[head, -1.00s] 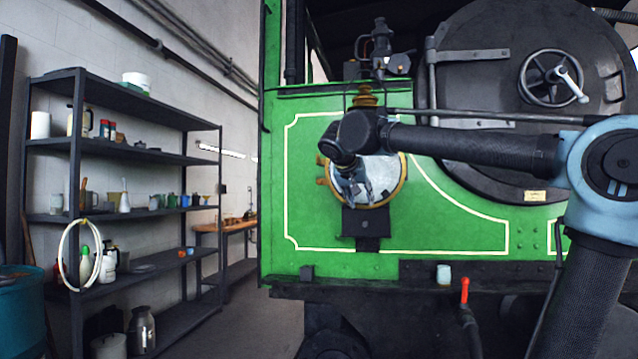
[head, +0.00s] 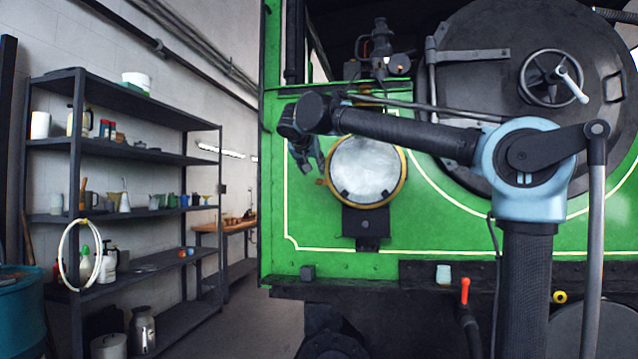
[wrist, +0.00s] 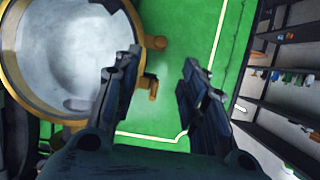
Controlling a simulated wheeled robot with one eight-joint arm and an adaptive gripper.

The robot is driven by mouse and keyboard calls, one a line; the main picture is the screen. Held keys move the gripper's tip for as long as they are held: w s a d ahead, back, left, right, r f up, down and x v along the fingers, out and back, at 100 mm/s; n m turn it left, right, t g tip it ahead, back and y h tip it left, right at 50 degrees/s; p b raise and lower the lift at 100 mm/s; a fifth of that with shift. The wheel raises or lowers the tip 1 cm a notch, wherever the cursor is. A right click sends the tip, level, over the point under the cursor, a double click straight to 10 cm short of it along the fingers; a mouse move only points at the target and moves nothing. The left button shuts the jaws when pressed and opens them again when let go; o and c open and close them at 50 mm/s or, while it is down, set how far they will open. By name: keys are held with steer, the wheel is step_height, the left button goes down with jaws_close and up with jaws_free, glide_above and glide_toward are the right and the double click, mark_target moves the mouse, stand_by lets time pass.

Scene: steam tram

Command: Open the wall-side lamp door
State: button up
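The lamp (head: 365,172) is a round glass face in a brass rim on the green front of the tram. Its door looks closed against the housing. In the wrist view the lamp rim (wrist: 20,82) fills the upper left, with brass lugs (wrist: 152,84) sticking out from its side. My gripper (head: 311,172) is just left of the lamp in the head view.
A dark bracket (head: 366,222) sits below the lamp. The black boiler door with a handwheel (head: 553,78) is to the right. A shelf rack (head: 150,152) stands along the left wall, with open floor between it and the tram.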

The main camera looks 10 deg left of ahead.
mark_target(319, 180)
steer(key=x, duration=1.1)
steer(key=shift+w+f, duration=0.1)
jaws_close()
